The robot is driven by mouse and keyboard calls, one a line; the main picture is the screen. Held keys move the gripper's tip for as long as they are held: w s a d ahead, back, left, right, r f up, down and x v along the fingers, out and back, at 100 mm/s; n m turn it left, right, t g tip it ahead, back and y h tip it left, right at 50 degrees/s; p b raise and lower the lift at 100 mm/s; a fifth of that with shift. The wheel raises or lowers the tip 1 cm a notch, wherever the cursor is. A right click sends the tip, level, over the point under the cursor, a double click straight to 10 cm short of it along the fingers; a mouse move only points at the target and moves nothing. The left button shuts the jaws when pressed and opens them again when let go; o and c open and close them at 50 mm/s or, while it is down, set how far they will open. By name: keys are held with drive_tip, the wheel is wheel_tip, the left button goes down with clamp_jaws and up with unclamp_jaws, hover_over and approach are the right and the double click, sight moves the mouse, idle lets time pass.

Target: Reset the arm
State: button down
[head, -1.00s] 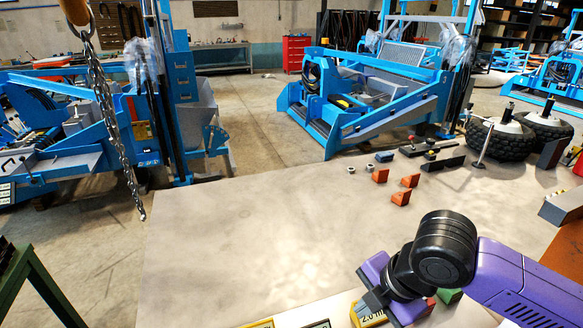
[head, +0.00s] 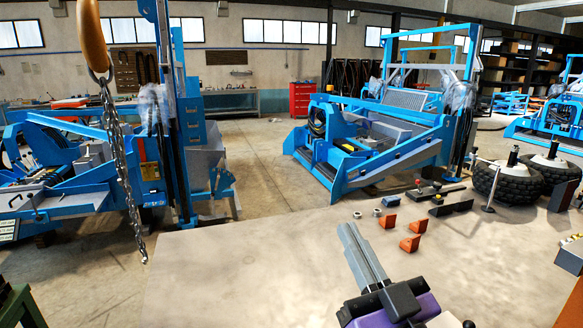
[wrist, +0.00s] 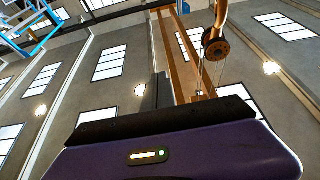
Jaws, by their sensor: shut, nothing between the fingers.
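My gripper (head: 362,252) is in the lower right of the head view, raised in front of the table (head: 220,270). Its two long grey fingers lie together and point up and to the left, with nothing between them. Behind the fingers is my purple and black wrist. In the wrist view the fingers (wrist: 156,92) show dark above the purple housing, and the camera faces the upper walls, windows and ceiling.
Several orange blocks (head: 410,244) lie on the table right of my gripper, with small metal nuts (head: 357,215) behind. Black wheels (head: 500,182) stand at the back right. A hanging chain (head: 125,170) is at the left. The table's left part is bare.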

drive_tip(key=s+d+f+m+h, duration=0.5)
drive_tip(key=s+f, duration=0.2)
drive_tip(key=s, duration=0.1)
drive_tip(key=s+d+f+m+h, duration=0.4)
drive_tip(key=s+f+h, duration=0.1)
drive_tip(key=s+f, duration=0.25)
drive_tip(key=s+d+f+n+g+y, duration=0.1)
drive_tip(key=s+f+n+g, duration=0.1)
drive_tip(key=s+f, duration=0.4)
drive_tip(key=s+d+f+n+g+y, duration=0.1)
drive_tip(key=s+f+n+g, duration=0.2)
drive_tip(key=s+f, duration=0.4)
drive_tip(key=s+g, duration=0.1)
drive_tip(key=s, duration=0.7)
drive_tip(key=shift+d+f+g+y+b, duration=0.15)
drive_tip(key=shift+g+y+b, duration=0.15)
drive_tip(key=shift+g+b, duration=0.1)
